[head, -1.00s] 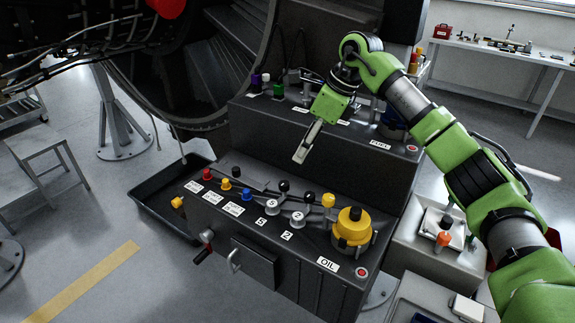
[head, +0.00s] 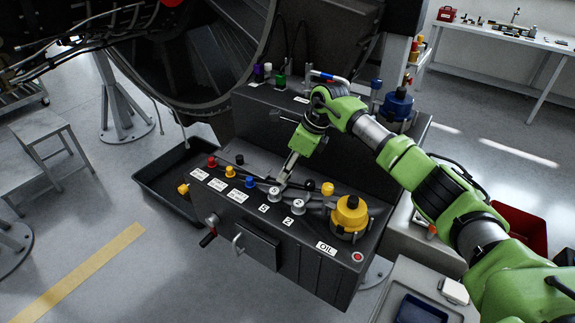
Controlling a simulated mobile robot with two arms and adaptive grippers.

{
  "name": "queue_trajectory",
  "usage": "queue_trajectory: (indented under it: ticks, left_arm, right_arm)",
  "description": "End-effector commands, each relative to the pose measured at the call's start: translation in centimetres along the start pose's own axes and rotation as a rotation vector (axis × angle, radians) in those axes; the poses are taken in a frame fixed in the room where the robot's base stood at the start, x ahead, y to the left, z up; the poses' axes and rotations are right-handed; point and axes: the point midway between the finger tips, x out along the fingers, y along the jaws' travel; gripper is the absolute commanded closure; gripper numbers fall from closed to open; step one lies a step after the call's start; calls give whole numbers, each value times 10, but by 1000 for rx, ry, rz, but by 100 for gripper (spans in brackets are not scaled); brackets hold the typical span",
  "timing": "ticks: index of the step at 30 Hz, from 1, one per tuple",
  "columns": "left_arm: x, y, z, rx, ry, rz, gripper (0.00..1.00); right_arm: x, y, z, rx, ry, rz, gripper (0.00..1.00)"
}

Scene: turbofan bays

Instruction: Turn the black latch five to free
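The number 5 label (head: 263,208) is on the front edge of the dark console's lower step. Behind it is the latch's pale round hub (head: 274,194). My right gripper (head: 284,182) reaches down from above, with its fingertips right at this latch just behind the hub. The fingers cover the latch's black ball end, and I cannot tell whether they are closed on it. The neighbouring latch at label 2 (head: 287,221) has a pale hub (head: 298,207) and a visible black ball (head: 309,185). My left gripper is not in view.
Red (head: 212,161), yellow and blue (head: 250,181) knobs stand left of the latch. A yellow OIL cap (head: 350,213) stands to the right. The console's upper step rises behind and carries a blue cap (head: 398,103). A black tray (head: 160,190) lies at left.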

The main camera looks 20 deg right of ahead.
Motion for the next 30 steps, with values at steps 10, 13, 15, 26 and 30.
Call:
queue_trajectory:
  ticks: [10, 13, 15, 26, 30]
  left_arm:
    - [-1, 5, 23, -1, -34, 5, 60]
    - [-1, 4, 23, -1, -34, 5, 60]
    - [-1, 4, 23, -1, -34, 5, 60]
    - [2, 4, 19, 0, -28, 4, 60]
    - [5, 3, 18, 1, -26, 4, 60]
  right_arm:
    - [2, 0, 0, 1, 0, 0, 77]
    - [2, 0, 0, 1, 0, 0, 100]
    - [2, 0, 0, 1, 0, 0, 100]
    - [2, 0, 0, 49, -2, -22, 100]
    - [3, 0, -1, 121, 0, -53, 100]
